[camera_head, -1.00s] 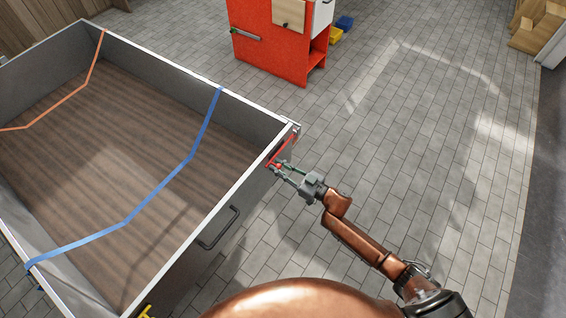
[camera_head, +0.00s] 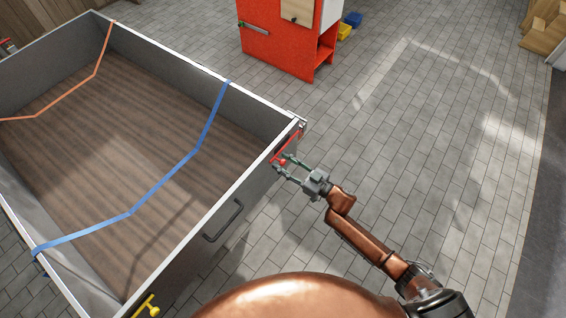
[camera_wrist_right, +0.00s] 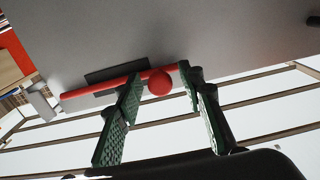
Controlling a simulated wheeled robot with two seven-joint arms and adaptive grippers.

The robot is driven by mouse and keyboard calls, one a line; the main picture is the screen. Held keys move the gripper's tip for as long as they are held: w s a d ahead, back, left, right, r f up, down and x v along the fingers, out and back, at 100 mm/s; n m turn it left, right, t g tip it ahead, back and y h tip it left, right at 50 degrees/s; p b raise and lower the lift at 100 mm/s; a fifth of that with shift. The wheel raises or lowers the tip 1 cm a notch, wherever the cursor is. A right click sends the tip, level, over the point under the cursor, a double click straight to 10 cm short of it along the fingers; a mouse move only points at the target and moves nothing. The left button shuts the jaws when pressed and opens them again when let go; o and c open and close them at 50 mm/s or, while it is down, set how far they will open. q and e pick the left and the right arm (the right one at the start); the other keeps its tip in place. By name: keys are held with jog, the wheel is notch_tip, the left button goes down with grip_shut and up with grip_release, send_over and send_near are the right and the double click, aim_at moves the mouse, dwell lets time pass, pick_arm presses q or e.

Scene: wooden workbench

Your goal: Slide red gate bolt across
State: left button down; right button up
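The red gate bolt (camera_head: 288,147) lies along the outside of the grey box wall, near the box's right corner. It also shows in the right wrist view as a red rod (camera_wrist_right: 95,89) over a dark plate, with a round red knob (camera_wrist_right: 159,82). My right gripper (camera_head: 280,161) is open at the bolt. In the right wrist view its green fingers (camera_wrist_right: 160,72) stand either side of the knob, with gaps visible between them and it. My left gripper is in neither view.
The large grey box (camera_head: 175,262) has a wooden floor, a blue strap (camera_head: 165,185) and an orange strap (camera_head: 70,95). A dark handle (camera_head: 224,222) and a yellow fitting (camera_head: 148,307) are on its near side. A red cabinet (camera_head: 275,50) stands behind. Floor to the right is clear.

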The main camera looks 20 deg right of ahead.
jog(key=v, duration=1.1)
jog(key=shift+s+d, duration=0.25)
jog(key=shift+d, duration=0.05)
